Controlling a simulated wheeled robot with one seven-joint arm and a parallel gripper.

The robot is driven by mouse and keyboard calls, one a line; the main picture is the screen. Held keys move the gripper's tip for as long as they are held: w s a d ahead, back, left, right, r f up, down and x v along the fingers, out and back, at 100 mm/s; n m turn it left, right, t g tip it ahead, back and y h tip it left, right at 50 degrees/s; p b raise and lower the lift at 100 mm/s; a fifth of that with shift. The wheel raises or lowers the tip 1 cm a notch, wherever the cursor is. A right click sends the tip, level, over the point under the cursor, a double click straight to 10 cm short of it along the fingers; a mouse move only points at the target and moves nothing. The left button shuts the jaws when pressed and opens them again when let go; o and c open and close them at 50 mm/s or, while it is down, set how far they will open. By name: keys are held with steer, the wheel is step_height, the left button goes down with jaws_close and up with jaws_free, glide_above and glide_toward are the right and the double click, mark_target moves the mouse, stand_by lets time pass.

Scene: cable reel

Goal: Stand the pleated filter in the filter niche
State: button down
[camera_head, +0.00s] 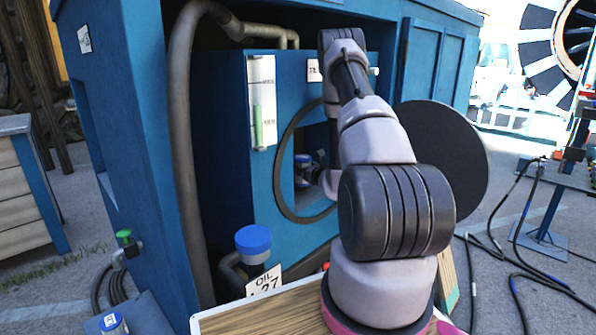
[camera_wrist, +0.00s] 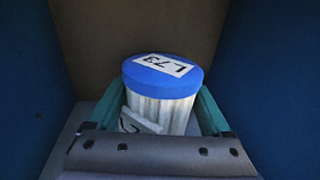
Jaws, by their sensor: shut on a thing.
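The pleated filter (camera_wrist: 163,105) has a blue cap with a white tag reading L73 and a white ribbed body. My gripper (camera_wrist: 160,118) is shut on it, with a green finger on each side of the body. The filter stands upright, or nearly so, between the blue side walls of the filter niche (camera_wrist: 268,70), before a brownish back wall. In the head view my gripper reaches through the round opening of the blue cabinet into the niche (camera_head: 297,201), where the filter shows small and dark. Whether its base touches the niche floor is hidden.
A dark round cover (camera_head: 445,155) stands open right of the ring-edged opening. A thick grey hose (camera_head: 183,150) runs down the cabinet's left. A blue-capped canister (camera_head: 253,240) stands by an OIL sign (camera_head: 264,281). Another blue-capped item (camera_head: 113,323) lies lower left.

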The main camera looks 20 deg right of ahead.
steer(key=shift+f, duration=0.9)
steer(key=shift+w+f, duration=0.2)
steer(key=shift+f, duration=0.15)
steer(key=shift+f, duration=0.15)
jaws_free()
steer(key=shift+s, duration=0.1)
steer(key=s, duration=0.4)
steer(key=s+d, duration=0.1)
steer(key=s, duration=0.6)
steer(key=shift+s+d, duration=0.3)
steer(key=shift+s, duration=0.1)
